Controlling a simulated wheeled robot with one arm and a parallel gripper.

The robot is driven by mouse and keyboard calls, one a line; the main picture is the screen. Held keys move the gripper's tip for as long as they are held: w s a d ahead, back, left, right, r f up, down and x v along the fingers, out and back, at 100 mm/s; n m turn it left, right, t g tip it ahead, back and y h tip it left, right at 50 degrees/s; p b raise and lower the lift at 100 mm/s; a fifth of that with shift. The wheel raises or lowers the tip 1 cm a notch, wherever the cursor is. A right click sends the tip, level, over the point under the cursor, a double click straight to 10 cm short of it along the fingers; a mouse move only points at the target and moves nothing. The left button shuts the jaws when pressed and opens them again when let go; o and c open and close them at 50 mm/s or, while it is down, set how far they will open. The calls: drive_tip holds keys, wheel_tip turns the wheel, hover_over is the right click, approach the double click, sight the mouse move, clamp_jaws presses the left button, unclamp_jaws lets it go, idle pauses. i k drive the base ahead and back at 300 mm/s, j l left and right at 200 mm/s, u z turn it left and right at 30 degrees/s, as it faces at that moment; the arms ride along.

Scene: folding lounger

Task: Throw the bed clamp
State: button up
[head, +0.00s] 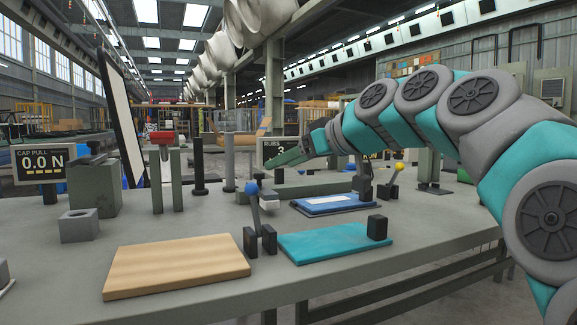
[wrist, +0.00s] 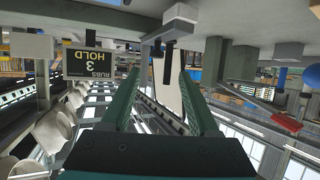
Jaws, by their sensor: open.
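Two small levers stand on the grey bench in the head view, and I cannot tell for sure which is the bed clamp. One has a blue knob (head: 251,188) on a tilted arm with a pale block, between dark uprights beside the teal board. The other has a yellow knob (head: 399,166) on a tilted arm, further back to the right. My gripper (head: 274,160) is above the bench, behind and above the blue-knobbed lever, apart from both. In the wrist view its two green fingers (wrist: 161,82) are spread with nothing held between them.
A wooden board (head: 177,265) and a teal board (head: 330,243) lie at the front. A blue tray (head: 334,204) lies behind. Dark posts (head: 199,168), a red-topped stand (head: 161,138) and a grey block (head: 79,226) stand left. A "RUBS 3 HOLD" sign (wrist: 88,62) shows inverted in the wrist view.

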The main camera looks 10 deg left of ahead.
sight(399, 167)
drive_tip(key=k+l, duration=0.15)
drive_tip(key=l, duration=0.15)
drive_tip(key=k+l, duration=0.1)
drive_tip(key=l, duration=0.25)
drive_tip(key=k+l, duration=0.15)
drive_tip(key=l, duration=0.15)
drive_tip(key=k+l, duration=0.15)
drive_tip(key=l, duration=0.15)
